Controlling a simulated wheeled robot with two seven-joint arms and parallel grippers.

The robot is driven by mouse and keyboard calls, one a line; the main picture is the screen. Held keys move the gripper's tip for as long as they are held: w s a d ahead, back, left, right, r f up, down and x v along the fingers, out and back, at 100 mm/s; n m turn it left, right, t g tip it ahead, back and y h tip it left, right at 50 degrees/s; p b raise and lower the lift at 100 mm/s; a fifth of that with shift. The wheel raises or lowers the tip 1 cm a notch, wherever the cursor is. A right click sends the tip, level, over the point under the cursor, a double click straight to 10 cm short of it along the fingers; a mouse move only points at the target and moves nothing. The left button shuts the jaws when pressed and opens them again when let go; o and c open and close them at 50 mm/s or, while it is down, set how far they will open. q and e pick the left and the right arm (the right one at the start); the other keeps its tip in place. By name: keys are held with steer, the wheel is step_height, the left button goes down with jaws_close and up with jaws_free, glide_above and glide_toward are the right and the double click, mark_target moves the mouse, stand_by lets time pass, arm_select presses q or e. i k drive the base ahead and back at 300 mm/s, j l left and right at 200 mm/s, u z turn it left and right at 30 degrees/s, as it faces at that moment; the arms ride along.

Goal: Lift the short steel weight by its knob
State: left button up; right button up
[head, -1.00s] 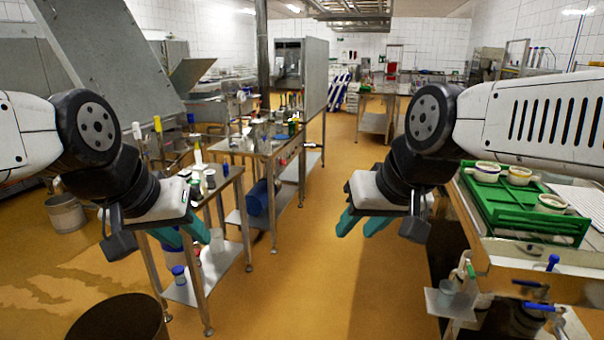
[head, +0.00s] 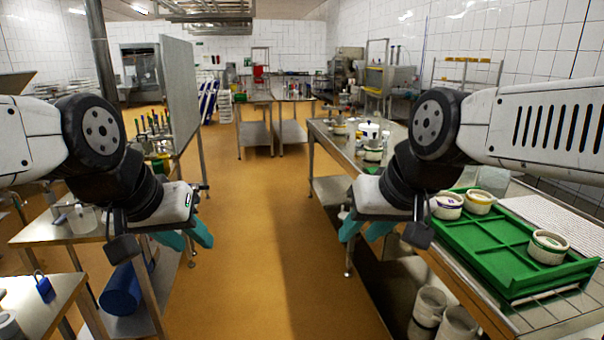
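I cannot make out a short steel weight with a knob for certain in the head view. A grey round object (head: 8,326), cut off at the lower left corner, is too incomplete to identify. My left gripper (head: 187,236) hangs over the floor at left centre, its two teal fingers apart with nothing between them. My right gripper (head: 365,229) hangs left of the right-hand bench, its teal fingers also apart and empty.
A steel bench (head: 345,143) runs along the right. A green tray (head: 478,246) on it holds white moulds (head: 548,247). Tables stand at left, one bearing a blue padlock-like item (head: 44,288). A blue cylinder (head: 121,290) lies on a low shelf. The middle aisle floor (head: 250,230) is clear.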

mark_target(374, 141)
steer(key=i+z, duration=0.4)
steer(key=i, duration=0.15)
steer(key=i+j+z, duration=0.15)
steer(key=i+z, duration=0.25)
steer(key=i, duration=0.15)
steer(key=i+j+z, duration=0.25)
steer(key=i+j, duration=0.6)
steer(key=i, duration=0.4)
steer(key=i+j+z, duration=0.25)
steer(key=i+j, duration=0.85)
steer(key=i, duration=0.05)
